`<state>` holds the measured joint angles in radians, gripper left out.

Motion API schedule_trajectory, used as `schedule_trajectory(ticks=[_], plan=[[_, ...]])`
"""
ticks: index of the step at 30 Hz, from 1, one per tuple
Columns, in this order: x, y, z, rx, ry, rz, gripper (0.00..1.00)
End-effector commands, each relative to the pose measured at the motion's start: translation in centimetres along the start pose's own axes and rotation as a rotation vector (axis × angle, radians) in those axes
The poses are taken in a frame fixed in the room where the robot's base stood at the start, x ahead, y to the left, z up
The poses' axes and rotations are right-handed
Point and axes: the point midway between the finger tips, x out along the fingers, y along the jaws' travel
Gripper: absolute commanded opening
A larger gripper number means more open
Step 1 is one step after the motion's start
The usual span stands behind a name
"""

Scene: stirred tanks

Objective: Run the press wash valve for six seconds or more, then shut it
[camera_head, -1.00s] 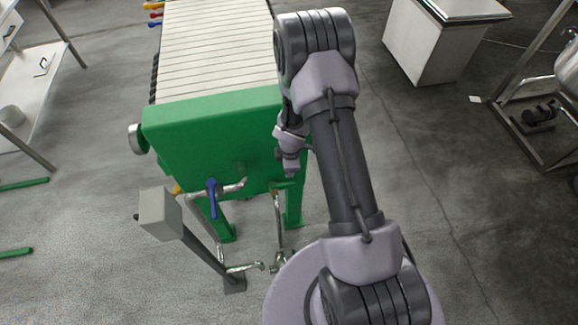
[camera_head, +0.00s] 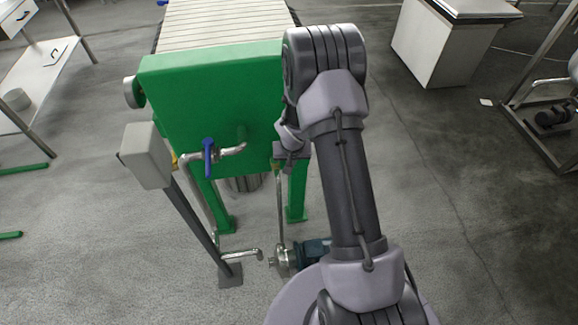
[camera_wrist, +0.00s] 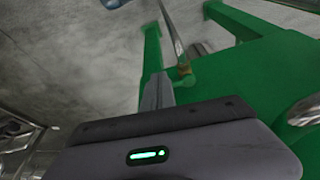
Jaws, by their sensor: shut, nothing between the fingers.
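The green press (camera_head: 205,95) stands left of centre in the head view. A valve with a blue lever (camera_head: 208,155) sits on a steel pipe at its near end. The lever hangs roughly upright, across the pipe. I cannot read a label on it. My gripper (camera_head: 290,158) is at the press's right near corner, to the right of the blue lever and apart from it. My arm partly hides it. In the wrist view, my gripper's fingers (camera_wrist: 157,92) look shut and empty, near a thin pipe with a brass fitting (camera_wrist: 184,70) on the green frame.
A grey box on a post (camera_head: 146,155) stands left of the blue lever. A pump (camera_head: 305,253) and low pipework lie on the floor below the press. A white cabinet (camera_head: 445,45) is at the back right. Floor between the cabinet and my arm is clear.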

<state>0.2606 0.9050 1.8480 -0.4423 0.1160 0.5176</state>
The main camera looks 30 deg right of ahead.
Motion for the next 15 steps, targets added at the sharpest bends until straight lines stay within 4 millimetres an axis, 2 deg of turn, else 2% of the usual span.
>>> schedule_trajectory(ticks=[1, 6, 10, 15], plan=[[1.6, 0.0, 0.2, -0.001, -0.002, 0.000, 0.00], [5.2, 0.0, 0.2, -0.001, -0.002, 0.000, 0.00], [5.7, 0.0, -1.9, 0.000, 0.001, 0.000, 0.00], [6.7, 0.0, -3.2, -0.002, 0.000, 0.001, 0.00]])
